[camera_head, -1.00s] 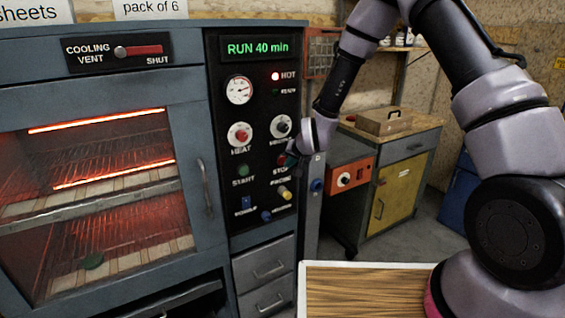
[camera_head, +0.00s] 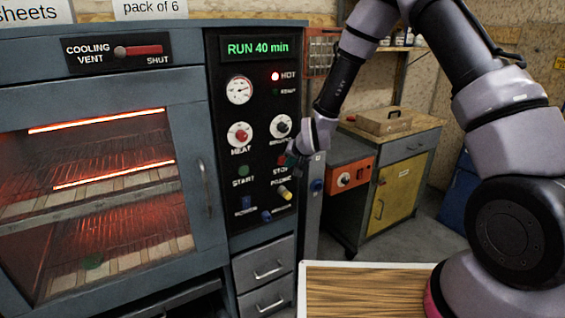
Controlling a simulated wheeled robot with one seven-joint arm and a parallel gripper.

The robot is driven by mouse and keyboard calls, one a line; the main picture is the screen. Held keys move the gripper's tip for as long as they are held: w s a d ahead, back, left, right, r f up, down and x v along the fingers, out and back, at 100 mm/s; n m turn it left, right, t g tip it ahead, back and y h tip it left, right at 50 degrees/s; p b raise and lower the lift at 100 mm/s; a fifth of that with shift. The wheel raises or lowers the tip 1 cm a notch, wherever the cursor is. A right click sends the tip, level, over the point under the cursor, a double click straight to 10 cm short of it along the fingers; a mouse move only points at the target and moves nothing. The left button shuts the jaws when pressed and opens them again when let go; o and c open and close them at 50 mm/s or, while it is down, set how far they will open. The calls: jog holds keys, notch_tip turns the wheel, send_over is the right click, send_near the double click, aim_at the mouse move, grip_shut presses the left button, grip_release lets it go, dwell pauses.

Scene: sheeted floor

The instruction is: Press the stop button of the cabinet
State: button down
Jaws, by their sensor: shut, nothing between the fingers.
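The cabinet (camera_head: 188,105) is grey-blue, with a glazed door on the left and a black control panel (camera_head: 222,120) on the right. The red stop button (camera_head: 282,160) sits on the panel's right side, below the lower dials and above its "STOP" label. My gripper (camera_head: 292,158) is at the right edge of the panel, just right of the stop button, and partly covers it. The gripper is shut and empty. Whether its tips touch the button cannot be told. The display reads "RUN 40 min" and the red HOT lamp (camera_head: 275,76) is lit.
A green start button (camera_head: 243,170), a heat knob (camera_head: 239,135) and a yellow knob (camera_head: 285,192) are close by on the panel. An orange box (camera_head: 345,180) and a wooden-topped bench (camera_head: 410,135) stand to the right. A wood-topped surface (camera_head: 365,290) is in front.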

jog(key=shift+w+a, duration=0.25)
jog(key=shift+w, duration=0.1)
jog(key=shift+w+a, duration=0.2)
jog(key=shift+w, duration=0.1)
dwell(0.7)
dwell(0.3)
jog(key=shift+s+d, duration=0.45)
jog(key=shift+s, duration=0.2)
jog(key=shift+s, duration=0.1)
jog(key=s+d, duration=0.1)
jog(key=s, duration=0.1)
jog(key=s+d, duration=0.1)
jog(key=s, duration=0.1)
jog(key=shift+d, duration=0.4)
